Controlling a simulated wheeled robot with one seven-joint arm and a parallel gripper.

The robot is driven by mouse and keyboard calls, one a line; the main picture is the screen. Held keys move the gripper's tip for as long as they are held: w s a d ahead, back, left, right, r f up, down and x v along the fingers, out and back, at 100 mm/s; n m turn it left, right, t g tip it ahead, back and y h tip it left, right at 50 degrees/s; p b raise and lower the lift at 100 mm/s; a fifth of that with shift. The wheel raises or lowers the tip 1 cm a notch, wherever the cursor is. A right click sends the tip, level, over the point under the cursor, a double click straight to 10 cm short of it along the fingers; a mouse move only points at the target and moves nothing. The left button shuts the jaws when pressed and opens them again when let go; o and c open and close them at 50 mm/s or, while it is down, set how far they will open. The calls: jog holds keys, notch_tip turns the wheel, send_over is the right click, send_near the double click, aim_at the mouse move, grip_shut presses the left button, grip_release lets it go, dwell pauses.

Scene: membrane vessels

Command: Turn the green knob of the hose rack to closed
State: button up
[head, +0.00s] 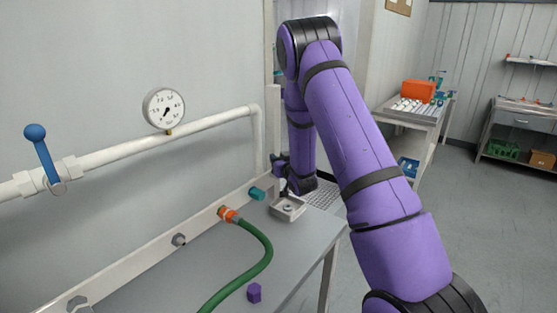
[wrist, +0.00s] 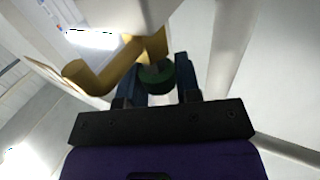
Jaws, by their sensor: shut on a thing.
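The green knob (wrist: 156,82) shows in the wrist view, a dark green round piece beside a yellow pipe (wrist: 95,77). My gripper (wrist: 160,72) has one dark blue finger on each side of the knob and is shut on it. The knob's far side and any open or closed mark on it cannot be seen. In the head view my purple arm reaches away to the wall's end; the knob and the gripper's fingertips cannot be made out there.
In the head view a grey bench (head: 215,265) holds a green hose (head: 262,262), a purple cap (head: 254,292) and a small grey tray (head: 288,208). A white pipe (head: 215,118) with a gauge (head: 164,108) and blue-handled valve (head: 38,142) runs along the wall. Open floor lies right.

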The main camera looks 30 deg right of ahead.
jog(key=shift+m+h, duration=0.3)
jog(key=shift+h, duration=0.2)
jog(key=shift+m+h, duration=0.4)
jog(key=shift+h, duration=0.2)
jog(key=o, duration=0.9)
jog(key=v, duration=1)
jog(key=shift+s+a+r, duration=0.15)
jog(key=shift+s, duration=0.25)
